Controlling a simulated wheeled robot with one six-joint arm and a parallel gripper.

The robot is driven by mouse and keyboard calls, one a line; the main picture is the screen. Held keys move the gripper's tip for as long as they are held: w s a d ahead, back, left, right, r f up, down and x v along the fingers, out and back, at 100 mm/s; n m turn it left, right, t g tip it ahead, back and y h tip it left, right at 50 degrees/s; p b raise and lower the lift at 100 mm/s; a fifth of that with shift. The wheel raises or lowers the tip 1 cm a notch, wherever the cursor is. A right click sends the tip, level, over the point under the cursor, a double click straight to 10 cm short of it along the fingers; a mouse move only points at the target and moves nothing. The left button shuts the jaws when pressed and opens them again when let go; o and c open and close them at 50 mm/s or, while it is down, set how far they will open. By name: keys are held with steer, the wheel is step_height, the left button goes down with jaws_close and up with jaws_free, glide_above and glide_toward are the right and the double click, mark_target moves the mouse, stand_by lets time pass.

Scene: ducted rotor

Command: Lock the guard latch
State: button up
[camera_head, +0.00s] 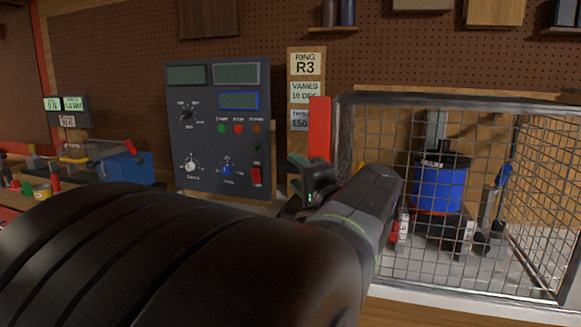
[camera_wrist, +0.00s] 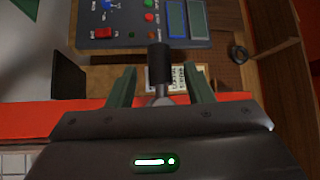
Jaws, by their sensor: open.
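The guard is a wire mesh cage (camera_head: 470,185) at the right of the head view, with a red upright strip (camera_head: 320,128) at its left edge. In the wrist view the red strip (camera_wrist: 80,115) crosses the picture. A black cylindrical handle (camera_wrist: 160,62) on a metal stem, seemingly the latch, sits between my fingers. My gripper (camera_head: 303,182) is open in front of the strip's lower part. Its two greenish fingers stand either side of the handle in the wrist view, with gaps visible. My gripper hides the handle in the head view.
A grey control panel (camera_head: 218,130) with screens, knobs and buttons stands left of the cage. A label board (camera_head: 306,65) is just behind the red strip. A blue rotor unit (camera_head: 438,188) stands inside the cage. A bench with small tools and a blue box (camera_head: 128,168) is at left.

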mark_target(294, 171)
steer(key=shift+x, duration=1.7)
steer(key=shift+c, duration=0.5)
jaws_close()
